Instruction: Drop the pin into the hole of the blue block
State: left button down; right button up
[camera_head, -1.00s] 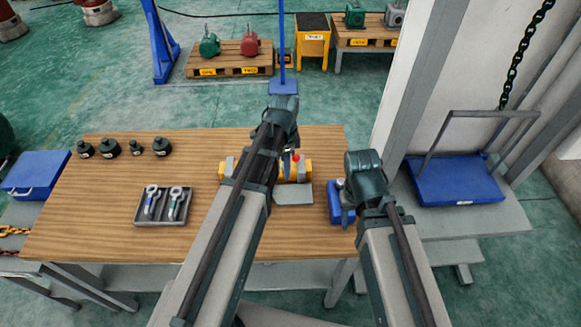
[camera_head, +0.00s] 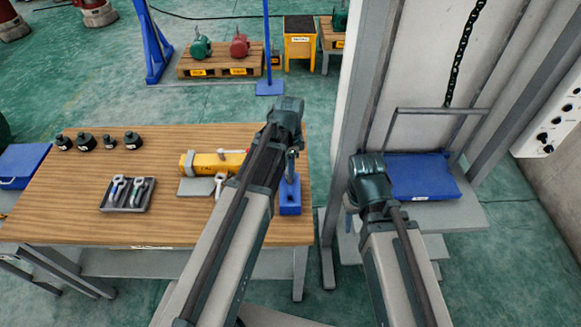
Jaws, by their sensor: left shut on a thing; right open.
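The blue block (camera_head: 290,199) stands upright at the right edge of the wooden table. My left gripper (camera_head: 291,152) is over the block, shut on the grey pin (camera_head: 291,167), which hangs roughly upright above the block's top.
A yellow piece (camera_head: 209,163) with a grey plate (camera_head: 194,187) and a pale shackle (camera_head: 220,184) lies left of my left arm. Dark weights (camera_head: 109,142) stand behind. A blue platform (camera_head: 421,177) and grey post are at right.

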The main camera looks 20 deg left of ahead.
aim_at(290, 183)
pick_arm(q)
jog(key=shift+d+f+b, duration=0.1)
jog(key=shift+f+b, duration=0.25)
jog(key=shift+f, duration=0.05)
notch_tip(290, 183, down, 6)
jog(key=b, duration=0.5)
jog(key=shift+r+b, duration=0.2)
jog(key=shift+b, duration=0.1)
jog(key=shift+f, duration=0.2)
jog(key=shift+f+b, duration=2.75)
jog(key=shift+b, duration=0.15)
jog(key=shift+f, duration=0.1)
jog(key=shift+c, duration=2)
grip_release()
